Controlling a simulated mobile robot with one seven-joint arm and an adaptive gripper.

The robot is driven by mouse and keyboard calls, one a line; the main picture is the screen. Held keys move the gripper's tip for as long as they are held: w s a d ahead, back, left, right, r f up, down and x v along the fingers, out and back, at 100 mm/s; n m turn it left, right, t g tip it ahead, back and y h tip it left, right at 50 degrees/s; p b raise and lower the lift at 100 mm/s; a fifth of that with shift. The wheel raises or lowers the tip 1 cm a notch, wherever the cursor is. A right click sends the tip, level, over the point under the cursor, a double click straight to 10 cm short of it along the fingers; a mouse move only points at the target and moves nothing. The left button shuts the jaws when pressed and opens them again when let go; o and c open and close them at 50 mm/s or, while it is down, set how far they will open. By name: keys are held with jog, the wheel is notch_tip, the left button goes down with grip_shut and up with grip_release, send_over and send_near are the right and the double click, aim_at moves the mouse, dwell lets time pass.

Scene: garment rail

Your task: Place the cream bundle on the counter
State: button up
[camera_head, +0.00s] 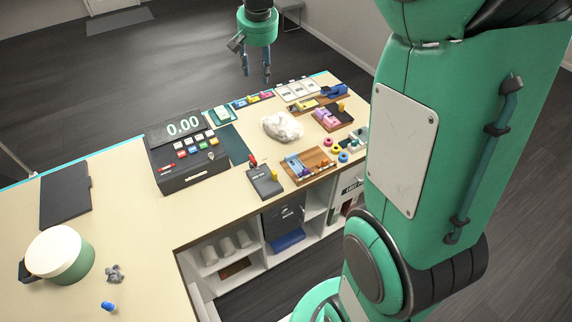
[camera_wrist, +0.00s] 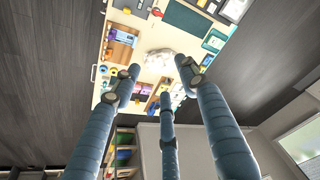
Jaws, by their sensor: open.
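The cream bundle (camera_head: 282,127) is a crumpled whitish heap. It rests on the pale counter (camera_head: 225,190), right of the cash register in the head view. It also shows in the wrist view (camera_wrist: 162,63), beyond my fingertips. My gripper (camera_head: 256,78) is up past the counter's far edge in the head view, fingers pointing down. In the wrist view my gripper's fingers (camera_wrist: 163,85) are spread apart with nothing between them. My gripper is apart from the bundle.
A cash register (camera_head: 183,150) and a card terminal (camera_head: 264,182) stand near the bundle. Wooden trays (camera_head: 310,165) with small coloured items lie to its right. A round lidded box (camera_head: 60,254) stands at the far left. The counter's left middle is mostly clear.

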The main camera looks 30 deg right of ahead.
jog(key=s+a+n+t, duration=0.1)
jog(key=s+a, duration=0.3)
jog(key=s, duration=0.8)
jog(key=s+a+n, duration=0.2)
jog(key=s+a, duration=0.2)
jog(key=s, duration=0.8)
jog(key=s+a+n+t, duration=0.1)
jog(key=s+a, duration=0.3)
jog(key=s, duration=0.9)
jog(key=shift+a+r+n+t+y, duration=0.2)
jog(key=shift+r+n+t+y, duration=0.1)
jog(key=shift+r+n+y, duration=0.1)
jog(key=shift+f, duration=0.15)
notch_tip(320, 180, down, 18)
jog(key=b, duration=1.8)
